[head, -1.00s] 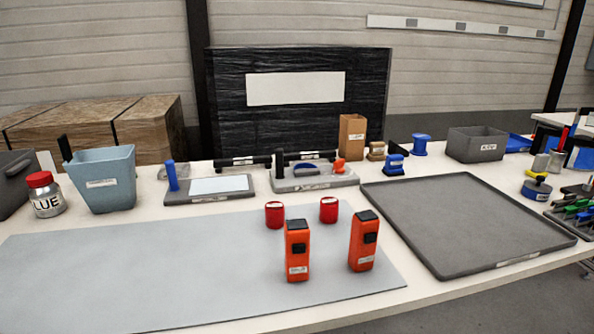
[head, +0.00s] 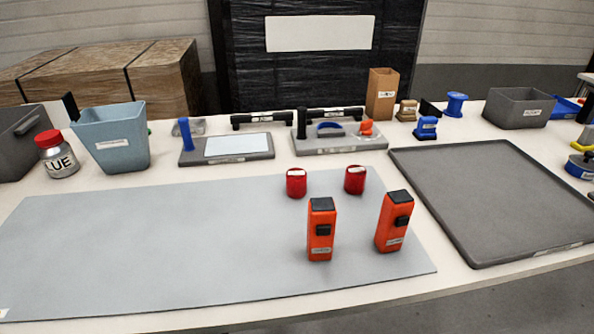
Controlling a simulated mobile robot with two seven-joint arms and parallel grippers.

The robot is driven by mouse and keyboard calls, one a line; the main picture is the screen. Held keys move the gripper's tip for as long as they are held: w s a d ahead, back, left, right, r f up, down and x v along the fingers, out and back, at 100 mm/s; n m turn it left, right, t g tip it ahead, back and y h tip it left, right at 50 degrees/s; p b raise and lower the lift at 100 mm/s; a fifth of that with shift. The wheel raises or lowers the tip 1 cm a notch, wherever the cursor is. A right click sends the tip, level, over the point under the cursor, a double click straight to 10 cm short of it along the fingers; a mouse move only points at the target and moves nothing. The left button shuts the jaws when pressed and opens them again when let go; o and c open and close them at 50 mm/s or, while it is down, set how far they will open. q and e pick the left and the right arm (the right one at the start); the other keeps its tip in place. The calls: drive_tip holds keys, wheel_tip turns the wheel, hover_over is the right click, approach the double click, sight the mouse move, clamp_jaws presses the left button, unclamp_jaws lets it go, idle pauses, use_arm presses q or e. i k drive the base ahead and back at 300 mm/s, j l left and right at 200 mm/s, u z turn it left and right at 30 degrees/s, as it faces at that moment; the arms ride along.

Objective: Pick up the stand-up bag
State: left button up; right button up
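A brown, upright, box-like paper bag (head: 382,94) with a small white label stands at the back of the table, right of centre. It looks like the stand-up bag. Its lower front is visible, and nothing touches it that I can make out. Neither of my grippers shows in the head view.
Two orange devices, one left (head: 320,230) and one right (head: 393,222), and two red cylinders (head: 296,183) stand on the grey mat (head: 150,240). A grey board with tools (head: 340,143) lies before the bag. A dark tray (head: 500,200) is empty at right.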

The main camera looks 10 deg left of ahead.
sight(116, 136)
drive_tip(key=u, duration=1.25)
drive_tip(key=j, duration=0.2)
drive_tip(key=k+z, duration=0.05)
